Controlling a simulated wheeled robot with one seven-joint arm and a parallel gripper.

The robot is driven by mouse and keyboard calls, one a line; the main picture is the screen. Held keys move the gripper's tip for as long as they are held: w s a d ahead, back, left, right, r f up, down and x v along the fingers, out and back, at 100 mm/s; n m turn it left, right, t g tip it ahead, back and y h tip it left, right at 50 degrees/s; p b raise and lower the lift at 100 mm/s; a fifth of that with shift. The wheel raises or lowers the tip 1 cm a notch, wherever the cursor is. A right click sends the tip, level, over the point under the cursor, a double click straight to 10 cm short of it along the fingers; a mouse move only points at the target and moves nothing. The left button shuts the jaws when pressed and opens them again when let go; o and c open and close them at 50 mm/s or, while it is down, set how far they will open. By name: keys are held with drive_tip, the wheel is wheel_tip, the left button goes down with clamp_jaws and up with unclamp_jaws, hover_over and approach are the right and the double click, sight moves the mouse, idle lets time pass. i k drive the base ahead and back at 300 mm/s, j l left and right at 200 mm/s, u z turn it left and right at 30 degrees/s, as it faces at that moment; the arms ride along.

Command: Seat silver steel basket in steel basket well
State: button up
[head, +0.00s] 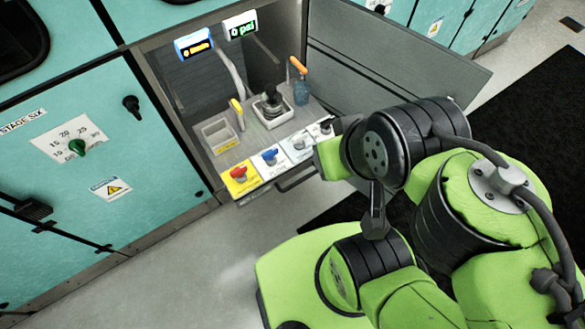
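I cannot clearly pick out the silver steel basket. A small square-based fixture with a rounded dark and metallic piece in its middle (271,106) stands on the bench inside the open bay; I cannot tell whether this is the steel basket well or whether a basket is in it. My arm reaches in from the right, and its green end link (330,158) is beside the right end of the bench's front edge. My gripper's fingers do not show; the arm's own links may hide them and whatever they hold.
A shallow rectangular tray (218,134) sits at the bench's left. Red (240,174), blue (270,156) and pale (299,143) knobs line the front. An open grey door (400,75) flanks the bay. Floor at left is clear.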

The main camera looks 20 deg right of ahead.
sight(228, 148)
drive_tip(key=i+u, duration=0.15)
drive_tip(key=u, duration=0.25)
drive_tip(key=i+u, duration=0.1)
drive_tip(key=u, duration=0.25)
drive_tip(key=i+u, duration=0.15)
drive_tip(key=u, duration=0.25)
drive_tip(key=i+l+u, duration=0.1)
drive_tip(key=u, duration=0.25)
